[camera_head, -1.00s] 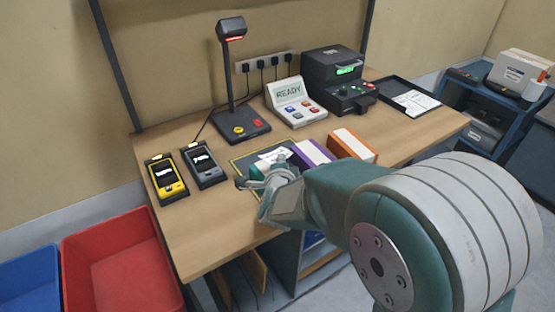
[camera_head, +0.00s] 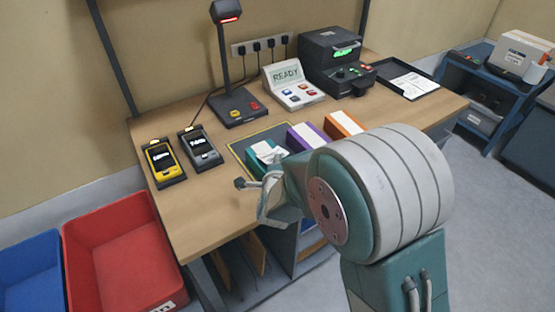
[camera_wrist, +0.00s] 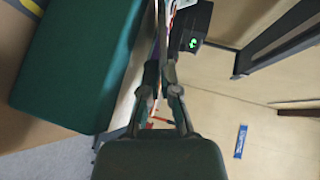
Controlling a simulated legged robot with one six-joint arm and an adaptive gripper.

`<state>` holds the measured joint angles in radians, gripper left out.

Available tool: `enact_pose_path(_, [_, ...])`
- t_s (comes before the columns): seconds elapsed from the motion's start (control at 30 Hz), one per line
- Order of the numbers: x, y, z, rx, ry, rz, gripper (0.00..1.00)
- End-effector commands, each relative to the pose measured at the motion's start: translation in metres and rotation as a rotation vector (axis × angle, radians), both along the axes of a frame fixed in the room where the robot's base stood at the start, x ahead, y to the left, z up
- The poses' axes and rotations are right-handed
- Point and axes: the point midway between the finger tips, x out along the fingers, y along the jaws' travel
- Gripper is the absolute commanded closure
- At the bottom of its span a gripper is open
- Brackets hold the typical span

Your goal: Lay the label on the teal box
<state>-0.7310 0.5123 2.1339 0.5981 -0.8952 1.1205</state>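The teal box (camera_head: 257,170) sits on the table at the left of a row of boxes, on a yellow-edged dark mat. A white label (camera_head: 268,152) with dark print lies over the top of the teal box, with an uneven outline; whether it lies flat I cannot tell. My gripper (camera_head: 243,184) is in front of the teal box, toward the table's front edge. In the wrist view the teal box (camera_wrist: 75,60) fills the upper left, beside my gripper (camera_wrist: 161,68). The fingers are close together, with nothing visible held between them.
A purple box (camera_head: 305,137) and an orange box (camera_head: 343,124) stand to the right. Behind are a scanner stand (camera_head: 240,110), a READY console (camera_head: 291,86) and a black printer (camera_head: 333,62). Two handhelds (camera_head: 164,163) lie left. Red (camera_head: 120,250) and blue (camera_head: 28,270) bins stand below.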

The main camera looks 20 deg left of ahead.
Motion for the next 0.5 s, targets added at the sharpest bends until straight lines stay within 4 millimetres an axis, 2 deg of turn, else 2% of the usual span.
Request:
enact_pose_path(0.03, [-0.0002,0.0009,-0.0005,-0.001,0.000,0.001,0.89])
enact_pose_path(0.13, [-0.0001,0.0010,-0.0006,-0.001,0.001,0.001,0.73])
enact_pose_path(0.3, [-0.0004,0.0005,-0.0009,-0.001,0.002,0.001,0.60])
enact_pose_path(0.5, [-0.0006,-0.0007,-0.0014,-0.001,0.004,0.000,0.60])
